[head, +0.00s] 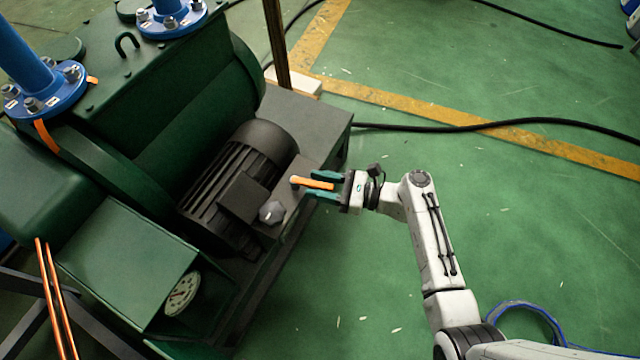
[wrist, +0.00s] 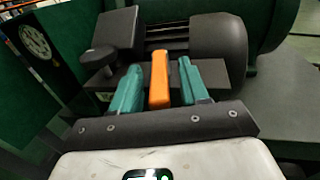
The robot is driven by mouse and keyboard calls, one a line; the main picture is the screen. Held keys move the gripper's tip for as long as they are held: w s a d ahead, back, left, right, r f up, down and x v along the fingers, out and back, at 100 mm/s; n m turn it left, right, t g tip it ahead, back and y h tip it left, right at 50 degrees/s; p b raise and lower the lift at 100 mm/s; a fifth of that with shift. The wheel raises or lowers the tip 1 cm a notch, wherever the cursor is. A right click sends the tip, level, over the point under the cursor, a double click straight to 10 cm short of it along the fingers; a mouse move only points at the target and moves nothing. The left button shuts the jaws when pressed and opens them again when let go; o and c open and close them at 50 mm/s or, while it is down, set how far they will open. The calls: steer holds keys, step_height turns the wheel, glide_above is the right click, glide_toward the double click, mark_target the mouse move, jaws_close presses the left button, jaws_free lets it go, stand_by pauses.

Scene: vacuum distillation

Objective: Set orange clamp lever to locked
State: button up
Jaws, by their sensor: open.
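The orange clamp lever (head: 313,183) sticks out from a grey block beside the dark motor, pointing right toward my arm in the head view. My gripper (head: 325,184) is open, with its teal fingers on either side of the lever. In the wrist view the lever (wrist: 159,80) stands between the two fingers of my gripper (wrist: 159,88), with a visible gap on each side. I cannot tell from the lever's position whether it is locked.
A dark ribbed motor (head: 240,185) and a grey knob (head: 271,212) lie left of the lever. A dial gauge (head: 183,294) is on the green machine (head: 120,262). A black cable (head: 480,126) crosses the floor.

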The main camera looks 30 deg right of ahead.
steer(key=shift+c, duration=0.2)
jaws_close()
stand_by(0.5)
